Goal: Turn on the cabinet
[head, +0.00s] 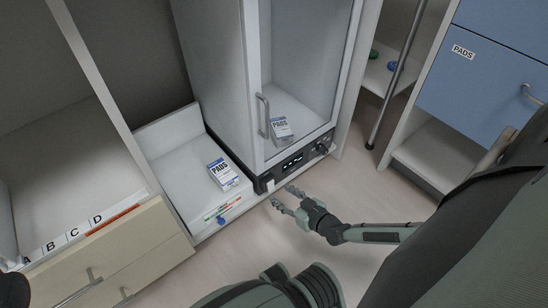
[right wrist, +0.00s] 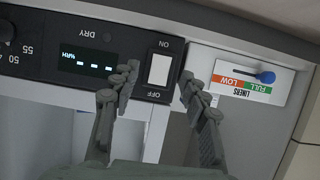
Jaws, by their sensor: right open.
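The cabinet (head: 220,75) is a tall white case with a glass door and a bar handle (head: 262,116). Its dark control panel (head: 322,148) runs along the bottom front, with a lit display (right wrist: 87,62) showing dashes and a knob (head: 322,149). A white rocker switch (right wrist: 160,69) sits between the ON and OFF labels in the right wrist view; I cannot tell which side is pressed. My right gripper (head: 283,196) is open and empty in front of the panel. Its fingertips (right wrist: 157,78) stand either side of the switch. My left gripper is not in view.
Left of the cabinet, a liners gauge with a blue knob (head: 221,220) fronts a white bin; a PADS pack (head: 222,173) lies on top. Another pack (head: 281,127) is behind the glass. Beige drawers (head: 130,240) stand left, a blue drawer (head: 480,70) right. Floor in front is clear.

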